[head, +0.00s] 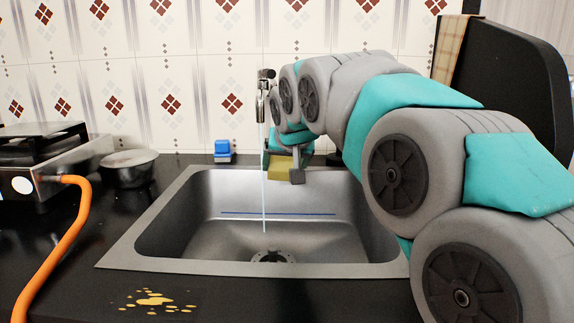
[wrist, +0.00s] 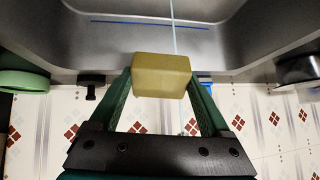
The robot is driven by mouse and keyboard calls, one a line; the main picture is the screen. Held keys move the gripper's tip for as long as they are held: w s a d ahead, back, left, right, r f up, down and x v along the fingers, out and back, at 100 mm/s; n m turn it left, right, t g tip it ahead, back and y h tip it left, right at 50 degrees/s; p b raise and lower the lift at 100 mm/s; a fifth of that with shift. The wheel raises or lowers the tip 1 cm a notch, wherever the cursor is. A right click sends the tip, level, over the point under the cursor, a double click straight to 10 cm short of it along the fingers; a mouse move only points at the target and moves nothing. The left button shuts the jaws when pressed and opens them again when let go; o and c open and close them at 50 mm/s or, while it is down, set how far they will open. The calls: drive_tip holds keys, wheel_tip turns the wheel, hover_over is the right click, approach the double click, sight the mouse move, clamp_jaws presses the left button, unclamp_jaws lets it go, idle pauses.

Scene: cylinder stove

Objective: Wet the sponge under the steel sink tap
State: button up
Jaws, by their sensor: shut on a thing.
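The yellow-olive sponge (head: 281,168) is held over the back part of the steel sink (head: 178,232). My gripper (head: 283,173) is shut on it, and its two fingers also flank the sponge (wrist: 160,76) in the wrist view. The tap (head: 264,84) stands at the back wall, and a thin water stream (head: 264,205) falls from it into the basin near the drain (head: 272,256). In the head view the stream passes just left of the sponge. In the wrist view the stream (wrist: 173,22) runs behind the sponge. I cannot tell whether it touches the sponge.
A blue item (head: 223,150) sits behind the sink. A metal pot (head: 130,166) and a stove (head: 45,165) with an orange hose (head: 62,245) are at the left. A yellow spill (head: 155,300) lies on the front counter. A dark panel (head: 515,85) stands at the right.

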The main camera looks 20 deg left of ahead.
sight(283, 165)
drive_tip(key=w+a+f+p, duration=0.2)
drive_tip(key=w+a, duration=0.3)
drive_tip(key=w, duration=0.3)
drive_tip(key=shift+w+a+p, duration=0.25)
drive_tip(key=shift+w+p, duration=0.05)
drive_tip(key=shift+p, duration=0.35)
idle(0.5)
drive_tip(key=s+d+b, duration=0.2)
drive_tip(key=s, duration=0.1)
drive_tip(key=s+d+b, duration=0.1)
drive_tip(key=s, duration=0.1)
drive_tip(key=shift+s+d, duration=0.25)
drive_tip(key=shift+d, duration=0.05)
drive_tip(key=shift+s+d+b, duration=0.35)
drive_tip(key=shift+s+d, duration=0.05)
drive_tip(key=shift+s, duration=0.2)
drive_tip(key=shift+s, duration=0.1)
idle(1.0)
